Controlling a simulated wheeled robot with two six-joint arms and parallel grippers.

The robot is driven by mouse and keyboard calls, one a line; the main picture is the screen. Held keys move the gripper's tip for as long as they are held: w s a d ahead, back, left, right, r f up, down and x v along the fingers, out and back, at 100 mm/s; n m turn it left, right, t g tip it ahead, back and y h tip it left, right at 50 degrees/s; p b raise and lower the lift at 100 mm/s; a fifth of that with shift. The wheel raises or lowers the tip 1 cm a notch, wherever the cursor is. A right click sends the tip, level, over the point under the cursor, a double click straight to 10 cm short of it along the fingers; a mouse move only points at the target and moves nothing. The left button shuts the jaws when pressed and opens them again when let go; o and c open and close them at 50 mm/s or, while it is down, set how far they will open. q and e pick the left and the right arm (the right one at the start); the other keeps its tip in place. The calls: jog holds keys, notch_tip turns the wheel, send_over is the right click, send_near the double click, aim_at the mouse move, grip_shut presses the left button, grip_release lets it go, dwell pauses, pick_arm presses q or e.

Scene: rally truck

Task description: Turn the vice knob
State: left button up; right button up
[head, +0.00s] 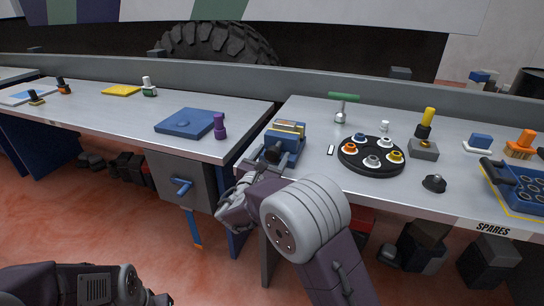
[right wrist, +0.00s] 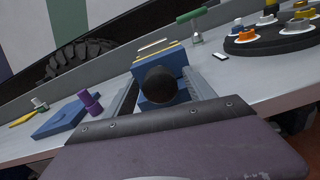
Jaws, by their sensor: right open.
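The blue vice (head: 289,133) sits at the left front corner of the right bench, with a yellow-edged block in its top. In the right wrist view the vice (right wrist: 172,58) is straight ahead, and its round black knob (right wrist: 160,84) faces me. My right gripper (head: 268,158) is open at the front of the vice. In the right wrist view its two grey fingers (right wrist: 161,80) lie on either side of the knob, apart from it. Whether the fingertips reach past the knob is hard to tell. My left arm shows at the lower left, but its gripper is out of view.
A round black tray (head: 371,170) with several coloured pieces and a green-handled tool (head: 342,107) stand right of the vice. On the left bench are a blue case (head: 185,122) and a purple piece (head: 219,127). A grey box with a blue handle (head: 180,186) hangs below.

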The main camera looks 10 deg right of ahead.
jog(key=c, duration=1.4)
jog(key=shift+o, duration=0.2)
jog(key=shift+f+m+b, duration=0.15)
jog(key=shift+m+b, duration=0.15)
jog(key=shift+b, duration=0.35)
jog(key=m+b, duration=0.3)
jog(key=b, duration=0.1)
jog(key=m+b, duration=0.3)
jog(key=b, duration=0.2)
jog(key=m+b, duration=0.3)
jog(key=b, duration=0.2)
jog(key=shift+f, duration=0.25)
jog(key=shift+r+m+b, duration=0.15)
jog(key=shift+m+b, duration=0.85)
jog(key=shift+m, duration=0.1)
jog(key=o, duration=1.4)
jog(key=shift+s+r, duration=0.1)
jog(key=shift+r, duration=0.05)
jog(key=shift+c, duration=0.2)
